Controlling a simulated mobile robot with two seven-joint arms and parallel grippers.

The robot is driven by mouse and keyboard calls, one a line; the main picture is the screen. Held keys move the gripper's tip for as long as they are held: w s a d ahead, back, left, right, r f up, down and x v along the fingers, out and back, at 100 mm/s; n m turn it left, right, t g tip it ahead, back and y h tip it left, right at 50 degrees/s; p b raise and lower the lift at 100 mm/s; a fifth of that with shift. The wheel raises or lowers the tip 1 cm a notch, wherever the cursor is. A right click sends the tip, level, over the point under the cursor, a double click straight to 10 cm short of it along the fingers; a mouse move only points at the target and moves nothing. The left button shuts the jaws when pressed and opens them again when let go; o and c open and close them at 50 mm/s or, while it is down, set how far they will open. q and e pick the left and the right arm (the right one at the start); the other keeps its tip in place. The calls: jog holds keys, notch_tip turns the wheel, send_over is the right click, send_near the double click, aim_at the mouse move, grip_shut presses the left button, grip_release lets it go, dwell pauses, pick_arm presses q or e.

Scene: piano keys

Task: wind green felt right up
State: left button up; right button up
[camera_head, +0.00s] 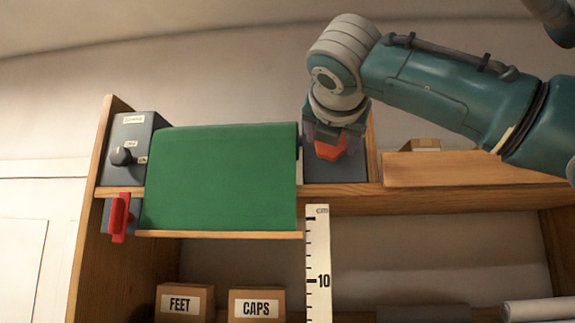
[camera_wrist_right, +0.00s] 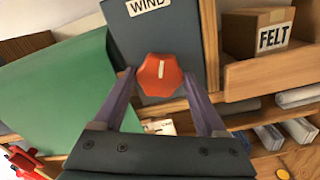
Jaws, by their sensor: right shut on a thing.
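The green felt (camera_head: 222,175) hangs as a wide sheet over the shelf edge in the head view, with a thin wooden bar (camera_head: 220,234) along its lower edge. It also fills the left of the right wrist view (camera_wrist_right: 60,90). An orange-red knob (camera_wrist_right: 160,75) with a white line sits on the grey box labelled WIND (camera_wrist_right: 168,25), just right of the felt. My right gripper (camera_head: 328,142) is shut on this knob, one purple finger on each side. My left gripper is not in view.
A white cm ruler (camera_head: 318,260) stands right of the felt's lower edge, its 10 mark visible. A red handle (camera_head: 120,217) is at left below a switch box (camera_head: 130,150). FEET (camera_head: 185,303) and CAPS (camera_head: 257,304) boxes are below; a FELT box (camera_wrist_right: 258,35) is right.

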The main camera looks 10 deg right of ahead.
jog(key=shift+n, duration=1.2)
jog(key=shift+p, duration=0.3)
jog(key=o, duration=1.3)
